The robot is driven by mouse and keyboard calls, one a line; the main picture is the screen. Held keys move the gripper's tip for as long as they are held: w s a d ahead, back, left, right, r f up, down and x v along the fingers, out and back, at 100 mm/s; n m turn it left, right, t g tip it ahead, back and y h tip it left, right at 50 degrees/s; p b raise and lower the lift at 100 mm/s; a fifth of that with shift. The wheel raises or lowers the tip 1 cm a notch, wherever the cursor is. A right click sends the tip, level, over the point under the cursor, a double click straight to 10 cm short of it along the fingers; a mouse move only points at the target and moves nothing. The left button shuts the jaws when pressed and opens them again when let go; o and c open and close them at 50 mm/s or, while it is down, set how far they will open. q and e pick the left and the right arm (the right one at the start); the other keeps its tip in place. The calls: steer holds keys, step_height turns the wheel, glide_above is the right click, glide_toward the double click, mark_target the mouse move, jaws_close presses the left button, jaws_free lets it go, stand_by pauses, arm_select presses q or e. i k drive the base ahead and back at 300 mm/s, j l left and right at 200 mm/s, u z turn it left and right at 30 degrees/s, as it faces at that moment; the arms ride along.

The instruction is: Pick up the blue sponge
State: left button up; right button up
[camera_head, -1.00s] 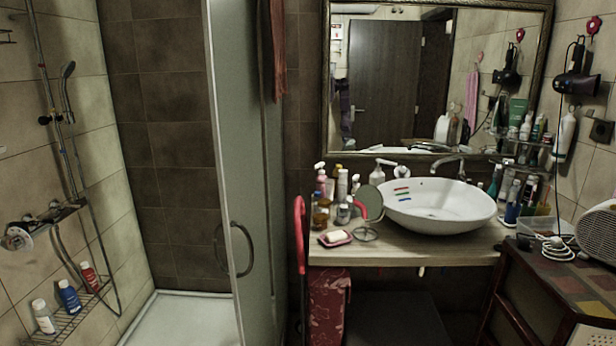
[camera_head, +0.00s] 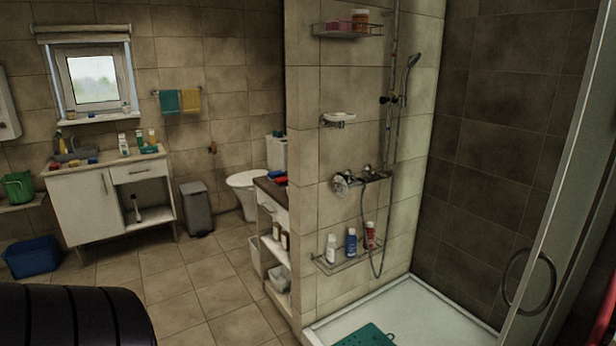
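A small blue block (camera_head: 92,160) lies on the white cabinet's top at the left, beside small yellow and red pieces. It may be the blue sponge, but it is too small to be sure. Another small blue item (camera_head: 278,173) lies with a red one on the dark-topped shelf unit near the tiled partition. I cannot tell which of the two is the sponge. Neither gripper is in view. A dark rounded part, likely of my own arm, shows at the bottom left.
The white cabinet (camera_head: 84,208) stands under the window. A blue tub (camera_head: 31,257), grey bin (camera_head: 196,208) and toilet (camera_head: 246,188) stand nearby. The tiled partition (camera_head: 305,240) and shower tray (camera_head: 420,312) bound the right. The tiled floor (camera_head: 190,285) between is clear.

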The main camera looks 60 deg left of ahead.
mark_target(271, 176)
steer(key=u, duration=2)
steer(key=i+j+z, duration=0.1)
steer(key=j, duration=0.2)
steer(key=i+j+z, duration=0.25)
steer(key=i+j, duration=0.15)
steer(key=j, duration=0.2)
steer(key=i+j+z, duration=0.1)
steer(key=j, duration=0.25)
steer(key=i+j+z, duration=0.15)
steer(key=j, duration=0.15)
steer(key=i+j+z, duration=0.1)
steer(key=z, duration=0.4)
steer(key=i+j+z, duration=0.5)
steer(key=j, duration=0.25)
steer(key=i, duration=0.05)
